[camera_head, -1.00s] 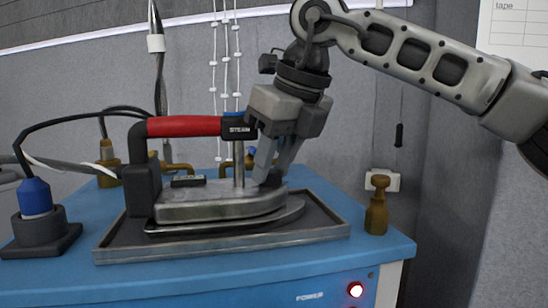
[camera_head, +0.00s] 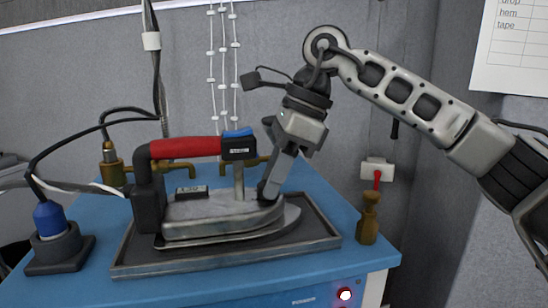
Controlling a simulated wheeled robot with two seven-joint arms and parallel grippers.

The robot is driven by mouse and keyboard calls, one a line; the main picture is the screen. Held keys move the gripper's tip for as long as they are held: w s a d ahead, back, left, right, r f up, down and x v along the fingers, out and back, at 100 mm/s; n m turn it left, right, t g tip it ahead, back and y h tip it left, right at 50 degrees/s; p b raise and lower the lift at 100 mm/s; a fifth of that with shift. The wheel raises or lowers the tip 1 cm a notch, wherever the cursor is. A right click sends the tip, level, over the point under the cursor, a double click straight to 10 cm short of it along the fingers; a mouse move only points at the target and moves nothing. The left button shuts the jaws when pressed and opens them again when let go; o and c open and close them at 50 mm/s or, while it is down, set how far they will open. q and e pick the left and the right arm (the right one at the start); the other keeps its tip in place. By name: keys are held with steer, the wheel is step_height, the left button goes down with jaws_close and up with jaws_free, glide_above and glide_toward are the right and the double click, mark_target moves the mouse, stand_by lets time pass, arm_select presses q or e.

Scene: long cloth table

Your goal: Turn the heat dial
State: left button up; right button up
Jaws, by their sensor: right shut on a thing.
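A steam iron (camera_head: 215,217) with a red and black handle (camera_head: 185,148) stands in a metal-rimmed tray (camera_head: 125,271). My right gripper (camera_head: 269,192) comes down from the upper right onto the top of the iron's front end, beside the metal post under the handle. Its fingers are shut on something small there. This looks like the heat dial, but the fingers cover it and its marks cannot be read. A small display (camera_head: 191,191) sits on the iron's top behind the post. My left gripper is not in view.
The tray lies on a blue table (camera_head: 215,281). A brass, bottle-shaped piece (camera_head: 368,219) stands at its right edge. A lit power button (camera_head: 345,294) is on the table front.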

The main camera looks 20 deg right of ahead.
steer(key=shift+w+r+n+g+p, duration=0.1)
steer(key=shift+n+g+p, duration=0.3)
steer(key=shift+n+p, duration=0.4)
steer(key=shift+n, duration=0.3)
steer(key=o, duration=1)
steer(key=p+v, duration=0.2)
steer(key=v, duration=1.3)
steer(key=shift+d+r, duration=0.25)
steer(key=shift+r, duration=0.05)
